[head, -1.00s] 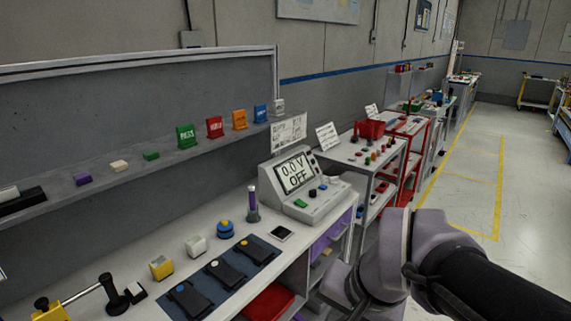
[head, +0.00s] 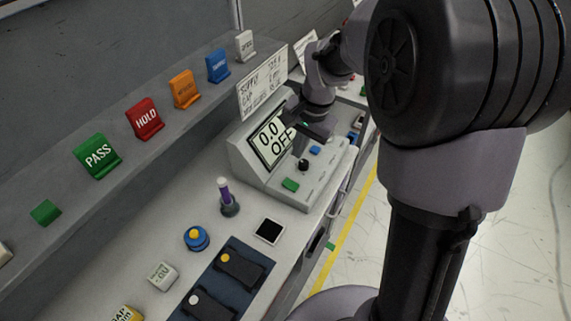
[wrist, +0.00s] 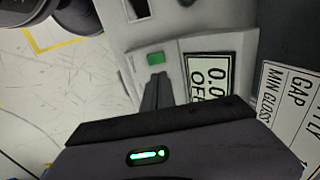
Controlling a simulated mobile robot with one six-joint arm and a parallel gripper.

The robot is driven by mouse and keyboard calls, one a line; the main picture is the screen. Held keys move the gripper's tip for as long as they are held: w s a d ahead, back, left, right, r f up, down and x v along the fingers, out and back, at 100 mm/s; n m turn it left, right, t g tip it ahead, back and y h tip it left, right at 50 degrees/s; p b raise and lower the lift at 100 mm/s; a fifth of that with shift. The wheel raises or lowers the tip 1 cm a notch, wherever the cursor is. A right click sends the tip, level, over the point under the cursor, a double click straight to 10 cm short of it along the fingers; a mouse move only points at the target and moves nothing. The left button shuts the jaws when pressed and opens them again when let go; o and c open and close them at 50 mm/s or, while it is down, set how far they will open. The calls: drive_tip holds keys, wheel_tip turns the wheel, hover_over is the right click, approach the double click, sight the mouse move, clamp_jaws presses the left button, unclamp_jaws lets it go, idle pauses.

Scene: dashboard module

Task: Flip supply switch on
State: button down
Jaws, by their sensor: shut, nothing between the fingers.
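The supply (head: 250,165) is a grey sloped box on the bench. Its display (head: 268,145) reads 0.0 and OFF, partly covered by my gripper; it also shows in the wrist view (wrist: 208,80). On the front ledge are a green button (head: 290,185), a black knob (head: 303,165) and a blue button (head: 315,150). The green button also shows just past my fingertips in the wrist view (wrist: 155,58). I cannot tell which control is the supply switch. My gripper (head: 299,143) is shut and empty, over the supply's front. The panel right of the display is hidden.
A white sign (head: 262,85) stands behind the supply. A purple-handled tool (head: 225,195), a blue-yellow button (head: 197,238) and a dark pad (head: 268,231) lie left of it. Coloured tags, such as PASS (head: 97,156), line the shelf. Floor is right of the bench.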

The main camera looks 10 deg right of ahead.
sight(287, 183)
drive_tip(key=f+b, duration=0.1)
drive_tip(key=f, duration=0.3)
drive_tip(key=w+a+f+b, duration=0.1)
drive_tip(key=f+b, duration=0.1)
drive_tip(key=f, duration=0.3)
drive_tip(key=w+a+f+b, duration=0.1)
drive_tip(key=f+b, duration=0.1)
drive_tip(key=f, duration=0.3)
drive_tip(key=shift+w, duration=0.1)
drive_tip(key=shift+r+p, duration=0.15)
drive_tip(key=shift+p, duration=0.25)
